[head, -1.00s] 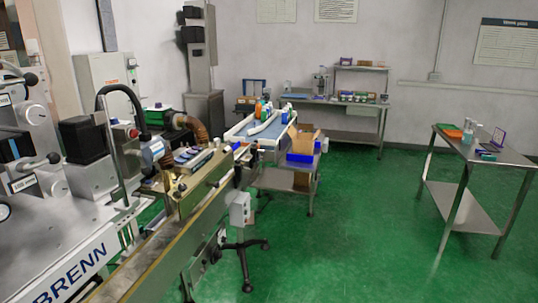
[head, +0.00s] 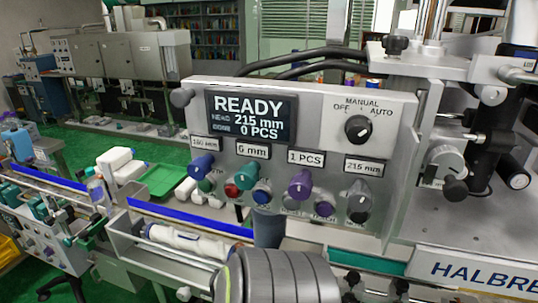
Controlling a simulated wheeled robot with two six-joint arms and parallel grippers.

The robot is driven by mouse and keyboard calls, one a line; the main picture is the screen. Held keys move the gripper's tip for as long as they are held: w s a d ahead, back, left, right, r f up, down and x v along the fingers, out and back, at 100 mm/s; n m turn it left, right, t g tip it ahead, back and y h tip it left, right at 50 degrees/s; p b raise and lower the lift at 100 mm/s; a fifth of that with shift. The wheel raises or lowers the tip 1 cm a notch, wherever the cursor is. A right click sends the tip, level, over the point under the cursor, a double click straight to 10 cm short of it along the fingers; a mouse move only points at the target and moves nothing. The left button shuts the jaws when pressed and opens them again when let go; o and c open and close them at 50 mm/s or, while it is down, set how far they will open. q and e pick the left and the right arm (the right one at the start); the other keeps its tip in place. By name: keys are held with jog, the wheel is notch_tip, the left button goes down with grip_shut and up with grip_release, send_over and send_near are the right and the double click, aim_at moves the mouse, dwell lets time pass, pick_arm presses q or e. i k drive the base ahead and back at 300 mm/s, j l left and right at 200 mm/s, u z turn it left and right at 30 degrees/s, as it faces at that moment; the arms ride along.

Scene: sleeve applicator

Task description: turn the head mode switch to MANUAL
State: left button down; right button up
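The head mode switch (head: 358,129) is a round black knob on the right of the grey control panel (head: 330,104) in the head view. The panel's display (head: 251,118) reads READY, 215 mm and 0 PCS. Neither of my grippers is in view, and nothing touches the switch.
Several coloured knobs, including a purple one (head: 300,184) and a teal one (head: 246,174), stick out below the display. Black cables (head: 310,62) run behind the panel. A green tray (head: 165,181) lies at the left.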

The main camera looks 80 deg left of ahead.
aim_at(358, 129)
jog(key=u, duration=2.45)
